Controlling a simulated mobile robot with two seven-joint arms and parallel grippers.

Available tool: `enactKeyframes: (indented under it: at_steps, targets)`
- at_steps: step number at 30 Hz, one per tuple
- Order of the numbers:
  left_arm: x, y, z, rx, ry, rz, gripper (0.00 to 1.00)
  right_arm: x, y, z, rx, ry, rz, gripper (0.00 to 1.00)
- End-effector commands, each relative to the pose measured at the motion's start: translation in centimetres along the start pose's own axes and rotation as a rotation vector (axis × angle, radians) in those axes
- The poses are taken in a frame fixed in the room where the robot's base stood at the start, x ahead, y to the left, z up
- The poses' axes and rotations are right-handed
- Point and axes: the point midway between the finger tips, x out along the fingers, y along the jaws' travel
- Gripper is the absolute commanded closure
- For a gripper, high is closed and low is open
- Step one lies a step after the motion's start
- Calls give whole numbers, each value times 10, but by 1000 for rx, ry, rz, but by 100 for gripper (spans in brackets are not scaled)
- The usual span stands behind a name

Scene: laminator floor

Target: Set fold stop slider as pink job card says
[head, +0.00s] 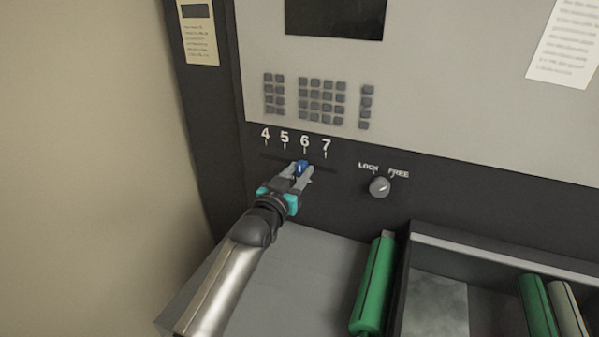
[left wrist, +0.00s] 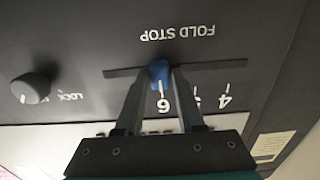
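The blue fold stop slider (head: 301,166) sits in a dark horizontal slot under the numbers 4, 5, 6 and 7, at the 6. In the left wrist view, upside down, the slider (left wrist: 159,71) has its white line in line with the 6. My left gripper (head: 301,172) has one finger on each side of the slider, close against it, and looks shut on it. Its fingers also show in the left wrist view (left wrist: 160,80). No readable pink job card is in view. My right gripper is not in view.
Right of the slot is a round knob (head: 380,187) marked LOCK and FREE, its mark seemingly toward FREE. Keypads (head: 322,98) and a dark screen (head: 334,18) are above. A cream card (head: 199,45) and a white sheet (head: 566,45) hang there. A green roller (head: 373,287) lies below.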

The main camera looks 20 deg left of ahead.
Motion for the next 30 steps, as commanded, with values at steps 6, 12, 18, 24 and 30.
enactKeyframes:
  at_steps: [6,12,18,24,30]
  targets:
    - [0,0,0,-1,2,0,40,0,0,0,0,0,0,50]
    - [0,0,-1,0,3,0,40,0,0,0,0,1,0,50]
    - [-11,0,0,0,1,0,40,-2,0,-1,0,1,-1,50]
    - [-41,0,0,1,1,0,40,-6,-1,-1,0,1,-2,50]
    - [-74,0,0,0,1,0,40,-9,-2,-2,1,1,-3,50]
